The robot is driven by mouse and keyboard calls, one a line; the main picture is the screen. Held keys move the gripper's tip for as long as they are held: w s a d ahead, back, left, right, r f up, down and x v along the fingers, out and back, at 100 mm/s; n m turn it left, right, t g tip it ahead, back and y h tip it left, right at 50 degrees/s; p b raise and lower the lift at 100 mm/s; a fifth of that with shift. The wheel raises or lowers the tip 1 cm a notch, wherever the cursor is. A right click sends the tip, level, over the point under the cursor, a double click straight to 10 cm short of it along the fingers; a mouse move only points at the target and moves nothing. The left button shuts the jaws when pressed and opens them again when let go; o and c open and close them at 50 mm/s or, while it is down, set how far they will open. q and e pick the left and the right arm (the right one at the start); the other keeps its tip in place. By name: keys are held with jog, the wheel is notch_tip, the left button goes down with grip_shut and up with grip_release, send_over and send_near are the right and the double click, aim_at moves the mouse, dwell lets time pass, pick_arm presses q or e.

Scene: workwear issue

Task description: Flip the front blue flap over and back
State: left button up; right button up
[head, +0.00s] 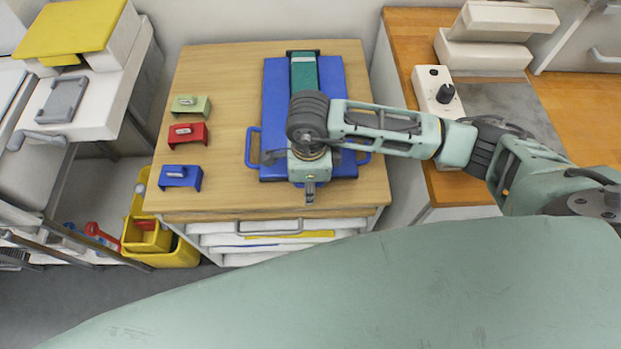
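A flat blue panel (341,92) with a blue loop handle at each side lies on the wooden top of a cabinet. A dark green strip (304,70) lies along the middle of its far part. My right arm comes in from the right, and my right gripper (309,188) is over the panel's front part. The wrist and gripper body hide much of the panel's middle and front, so I cannot tell whether a separate front flap is there, or whether the fingers touch anything. Finger opening is not clear. My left gripper is not in view.
Small green (190,105), red (188,134) and blue (181,177) bracket-shaped pieces stand in a row left of the panel. Drawers (270,236) are below the front edge. A counter with a white control box (436,90) is at right. Bare wood (225,75) lies between brackets and panel.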

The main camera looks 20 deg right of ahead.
jog(key=shift+s+r+p, duration=0.25)
jog(key=shift+r+p, duration=0.05)
jog(key=shift+p, duration=0.05)
jog(key=shift+c, duration=0.4)
jog(key=r, duration=0.1)
jog(key=r+p, duration=0.2)
jog(key=shift+w+d+r, duration=0.15)
jog(key=shift+w+r, duration=0.1)
grip_shut()
jog(key=shift+w+d+r+p, duration=0.75)
jog(key=shift+w+r, duration=2.1)
jog(key=shift+r, duration=1.3)
jog(key=shift+w+d+r+p, duration=0.75)
jog(key=shift+w+r, duration=2.05)
jog(key=shift+r, duration=1.35)
jog(key=w+d+r+b, duration=0.1)
jog(key=w+d, duration=0.1)
jog(key=w, duration=0.7)
jog(key=w+d+r+b, duration=0.1)
jog(key=w+d, duration=0.2)
jog(key=w, duration=0.6)
jog(key=shift+w+d, duration=0.2)
jog(key=shift+f, duration=0.1)
